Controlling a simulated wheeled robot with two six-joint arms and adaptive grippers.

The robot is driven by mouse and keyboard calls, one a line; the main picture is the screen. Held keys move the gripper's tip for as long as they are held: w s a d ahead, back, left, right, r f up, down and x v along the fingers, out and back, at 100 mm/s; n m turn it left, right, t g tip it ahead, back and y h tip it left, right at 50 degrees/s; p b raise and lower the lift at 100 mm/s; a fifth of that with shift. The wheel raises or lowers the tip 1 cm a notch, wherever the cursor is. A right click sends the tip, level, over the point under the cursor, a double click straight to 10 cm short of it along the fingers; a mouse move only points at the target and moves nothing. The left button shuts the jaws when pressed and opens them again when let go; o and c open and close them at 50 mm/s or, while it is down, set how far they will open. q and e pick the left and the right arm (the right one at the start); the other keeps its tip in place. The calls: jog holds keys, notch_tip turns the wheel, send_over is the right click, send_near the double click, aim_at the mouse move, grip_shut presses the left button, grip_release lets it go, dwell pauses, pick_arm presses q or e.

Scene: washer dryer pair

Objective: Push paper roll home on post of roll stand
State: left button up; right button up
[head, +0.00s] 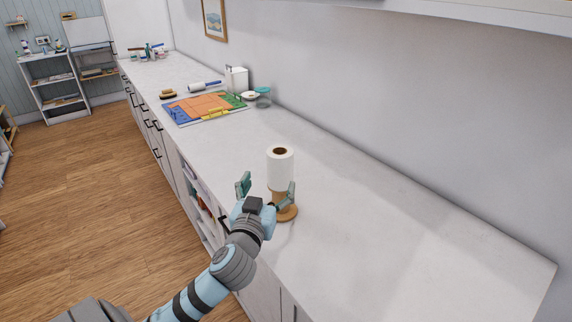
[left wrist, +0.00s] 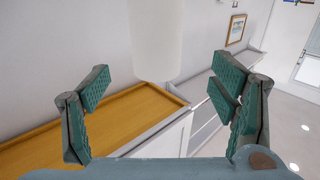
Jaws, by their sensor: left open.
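The white paper roll (head: 280,168) with a brown core stands upright over the wooden roll stand (head: 287,213) on the counter. A stretch of wood shows between the roll's lower end and the round base, so the roll sits above the base. The top of the post is not seen in the core. My left gripper (head: 267,188) is open at the roll's lower part, one finger to its left and one at its right front. In the left wrist view, the roll (left wrist: 155,40) hangs between and beyond the spread fingers (left wrist: 160,108), with no clear contact. My right gripper is not in view.
The white counter (head: 400,240) is clear to the right of the stand. Farther back lie a colourful board (head: 205,107), a brush (head: 167,94), a white box (head: 237,79) and a jar (head: 263,98). The wall runs along the counter's right side.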

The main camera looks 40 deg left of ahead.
aim_at(280, 161)
pick_arm(q)
jog(key=shift+w+a+r, duration=0.15)
jog(key=shift+w+a, duration=0.35)
jog(key=shift+w, duration=0.15)
jog(key=shift+w+a+r, duration=0.15)
jog(key=shift+w+a, duration=0.3)
jog(key=shift+w, duration=0.15)
jog(key=x, duration=0.4)
jog(key=d+x, duration=0.1)
jog(key=x, duration=0.1)
jog(key=shift+w+a+p, duration=0.1)
jog(key=shift+w+p, duration=0.25)
jog(key=shift+w, duration=0.3)
jog(key=shift+s, duration=0.1)
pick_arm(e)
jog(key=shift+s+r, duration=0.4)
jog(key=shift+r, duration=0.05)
pick_arm(q)
jog(key=shift+a, duration=0.1)
jog(key=shift+c, duration=1.3)
jog(key=c, duration=1.1)
jog(key=shift+o, duration=0.2)
